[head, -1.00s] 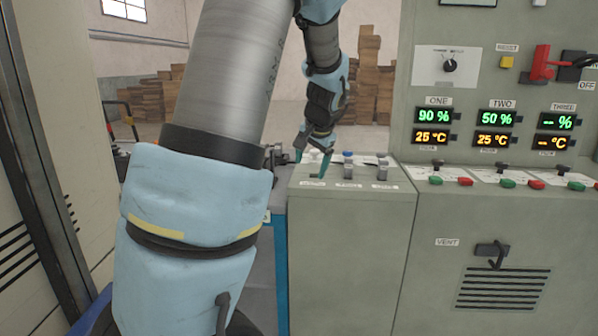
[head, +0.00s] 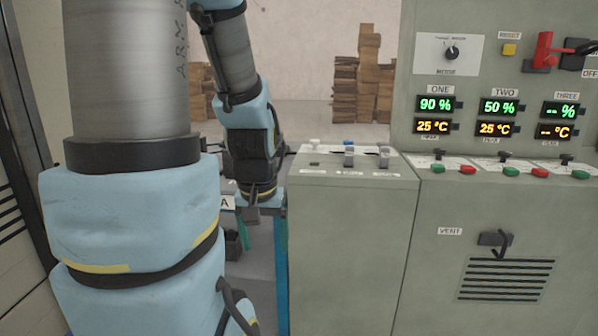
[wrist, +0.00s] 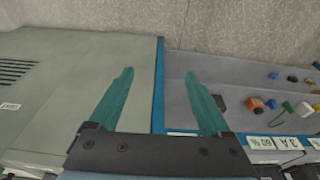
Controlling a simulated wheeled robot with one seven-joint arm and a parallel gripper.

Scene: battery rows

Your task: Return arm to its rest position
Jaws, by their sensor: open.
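My arm (head: 245,125) hangs bent down on the left side of the head view, beside the low grey cabinet (head: 350,240). The fingers are hard to make out there. In the wrist view my gripper (wrist: 158,76) is open, with its two teal fingers apart and nothing between them.
The blue-edged grey table (wrist: 195,110) holds small coloured parts (wrist: 258,105) at its right. The tall control panel (head: 500,210), with lit readouts, fills the right. Wooden box stacks (head: 365,80) stand far back.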

